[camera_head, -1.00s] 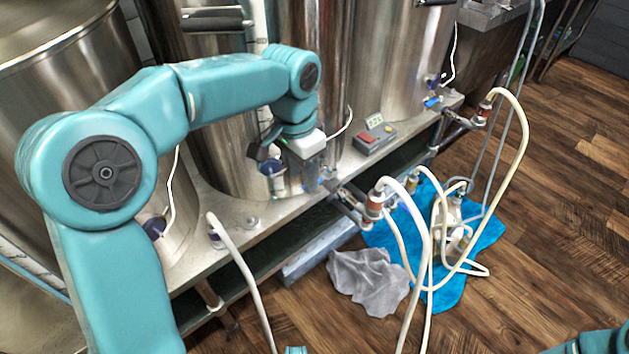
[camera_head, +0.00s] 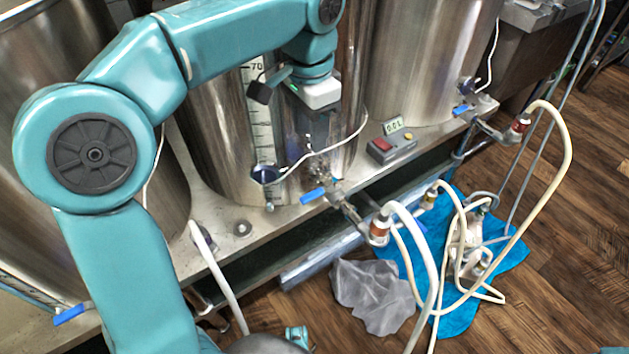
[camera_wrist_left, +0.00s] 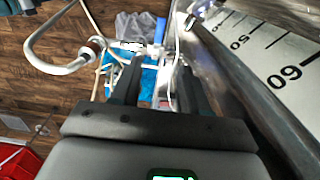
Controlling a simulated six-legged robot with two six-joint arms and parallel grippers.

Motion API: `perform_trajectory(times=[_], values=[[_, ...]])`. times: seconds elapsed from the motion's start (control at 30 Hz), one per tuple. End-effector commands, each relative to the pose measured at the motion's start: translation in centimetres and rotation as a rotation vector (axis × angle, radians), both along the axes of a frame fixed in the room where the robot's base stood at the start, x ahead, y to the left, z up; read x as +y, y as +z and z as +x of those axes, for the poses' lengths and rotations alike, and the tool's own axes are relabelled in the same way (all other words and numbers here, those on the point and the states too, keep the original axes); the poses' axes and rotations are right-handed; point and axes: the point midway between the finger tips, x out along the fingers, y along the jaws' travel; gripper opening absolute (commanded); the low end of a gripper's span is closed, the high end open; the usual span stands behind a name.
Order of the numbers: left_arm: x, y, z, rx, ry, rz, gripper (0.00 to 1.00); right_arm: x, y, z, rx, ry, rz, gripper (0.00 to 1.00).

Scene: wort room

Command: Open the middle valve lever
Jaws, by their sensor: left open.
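The middle valve has a blue lever (camera_head: 313,195) at the front of the middle steel tank (camera_head: 215,130). The lever sticks out to the left of the valve body, whose pipe runs down to a hose fitting. My left gripper (camera_head: 320,168) points down just above the lever, close to the tank wall, and is apart from the lever as far as I can tell. In the left wrist view the left gripper's two fingers (camera_wrist_left: 156,78) are spread with nothing between them. A blue lever (camera_wrist_left: 160,30) shows beyond the fingertips.
A controller box (camera_head: 391,145) with a display sits on the ledge right of the valve. A white cable crosses near my gripper. Hoses (camera_head: 425,265), a grey cloth (camera_head: 372,295) and a blue cloth (camera_head: 510,248) lie below. Another blue lever (camera_head: 464,109) is at the right tank.

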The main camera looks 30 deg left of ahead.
Motion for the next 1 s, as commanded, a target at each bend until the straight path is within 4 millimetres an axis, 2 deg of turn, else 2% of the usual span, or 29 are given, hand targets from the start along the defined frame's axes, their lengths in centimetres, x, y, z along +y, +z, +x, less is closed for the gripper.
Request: perform_trajectory(times=[0.17,0.6,0.8,1.0], values=[[0.1,-2.6,-0.4,0.003,0.000,0.000,0.45,0.0,-1.5,0.0,0.000,0.000,0.000,0.43],[0.2,-12.9,-0.4,0.002,0.001,0.000,0.45,-0.5,-6.2,0.6,-0.009,-0.023,-0.004,0.43],[0.3,-15.6,-0.2,0.002,0.001,0.001,0.45,-0.8,-7.2,0.9,-0.015,-0.035,-0.006,0.43],[0.2,-16.3,0.0,0.001,0.001,0.000,0.45,-0.9,-7.3,1.0,-0.017,-0.037,-0.007,0.43]])
